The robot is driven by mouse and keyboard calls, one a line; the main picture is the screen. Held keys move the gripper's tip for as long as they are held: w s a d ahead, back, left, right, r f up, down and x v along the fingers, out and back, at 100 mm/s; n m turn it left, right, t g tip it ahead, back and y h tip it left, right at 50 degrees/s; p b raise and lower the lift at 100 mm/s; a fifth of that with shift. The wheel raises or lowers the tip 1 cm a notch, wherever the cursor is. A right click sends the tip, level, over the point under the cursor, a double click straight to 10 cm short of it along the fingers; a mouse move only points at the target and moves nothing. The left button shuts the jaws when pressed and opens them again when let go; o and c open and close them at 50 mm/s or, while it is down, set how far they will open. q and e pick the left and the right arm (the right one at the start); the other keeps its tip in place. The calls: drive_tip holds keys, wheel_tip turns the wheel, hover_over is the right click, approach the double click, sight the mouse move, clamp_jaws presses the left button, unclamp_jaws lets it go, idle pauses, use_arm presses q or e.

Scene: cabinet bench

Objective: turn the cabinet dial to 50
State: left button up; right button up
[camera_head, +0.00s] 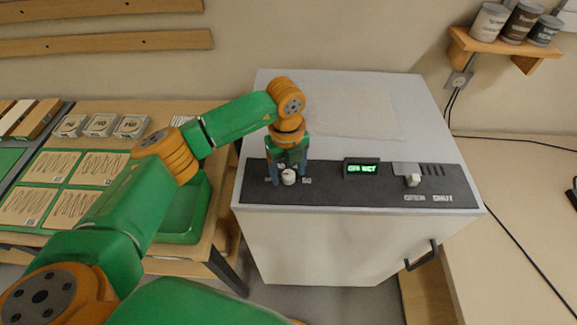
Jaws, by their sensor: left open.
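The cabinet (330,240) is a light grey box with a dark control panel (335,192) along its front top edge. The white dial (289,177) sits near the panel's left end, with small labels around it that I cannot read. My left gripper (288,181) is open, pointing down, with its fingers on either side of the dial; I cannot tell whether they touch it. A small display (361,168) with green lit text is at the panel's middle. My right gripper is not in view.
A white slider switch (413,180) sits to the right, above the words OPEN and SHUT. A dark handle (421,256) is on the cabinet's front. A green tray (185,215) and a wooden bench stand at left. A wall shelf (505,46) holds cans.

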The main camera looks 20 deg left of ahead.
use_arm(q)
drive_tip(key=shift+s+r, duration=0.1)
drive_tip(key=shift+s, duration=0.05)
clamp_jaws()
